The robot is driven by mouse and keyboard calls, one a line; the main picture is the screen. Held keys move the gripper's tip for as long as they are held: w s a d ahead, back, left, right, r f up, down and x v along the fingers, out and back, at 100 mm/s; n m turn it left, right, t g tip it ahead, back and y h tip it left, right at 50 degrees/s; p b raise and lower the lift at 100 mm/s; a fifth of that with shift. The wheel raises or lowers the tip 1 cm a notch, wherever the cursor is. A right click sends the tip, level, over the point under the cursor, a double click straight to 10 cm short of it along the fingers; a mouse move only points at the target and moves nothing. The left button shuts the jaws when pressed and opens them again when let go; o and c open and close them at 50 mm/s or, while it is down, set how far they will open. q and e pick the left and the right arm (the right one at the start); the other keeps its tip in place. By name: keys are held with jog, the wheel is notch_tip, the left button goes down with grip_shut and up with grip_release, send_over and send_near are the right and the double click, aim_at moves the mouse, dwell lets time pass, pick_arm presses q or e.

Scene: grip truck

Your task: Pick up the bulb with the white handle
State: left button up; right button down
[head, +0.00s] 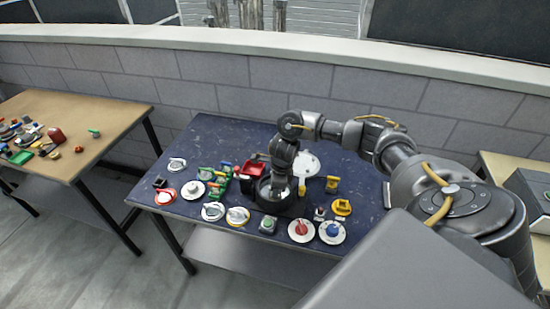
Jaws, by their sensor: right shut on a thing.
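My right arm reaches in from the right over the dark blue table (225,134). My right gripper (283,192) points down over a black round holder (267,205) near the table's middle. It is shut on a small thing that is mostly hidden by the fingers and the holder. My left gripper is not in view.
Several small items crowd around the holder, including a red bin (255,168), a white disc with a red top (302,229), one with a blue top (332,231) and a yellow piece (341,207). A wooden table (110,112) stands left. The blue table's back left is clear.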

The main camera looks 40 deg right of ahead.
jog(key=shift+r, duration=0.1)
jog(key=shift+r+b, duration=0.2)
jog(key=shift+b, duration=0.1)
notch_tip(320, 180, up, 2)
jog(key=shift+r+b, duration=0.1)
jog(key=shift+b, duration=0.55)
jog(key=s+a+r+p, duration=0.1)
jog(key=s+a+r, duration=0.5)
jog(key=s+r, duration=0.4)
jog(key=s, duration=0.2)
jog(key=shift+s+a+p, duration=0.15)
jog(key=shift+s+p, duration=0.15)
jog(key=shift+p, duration=0.1)
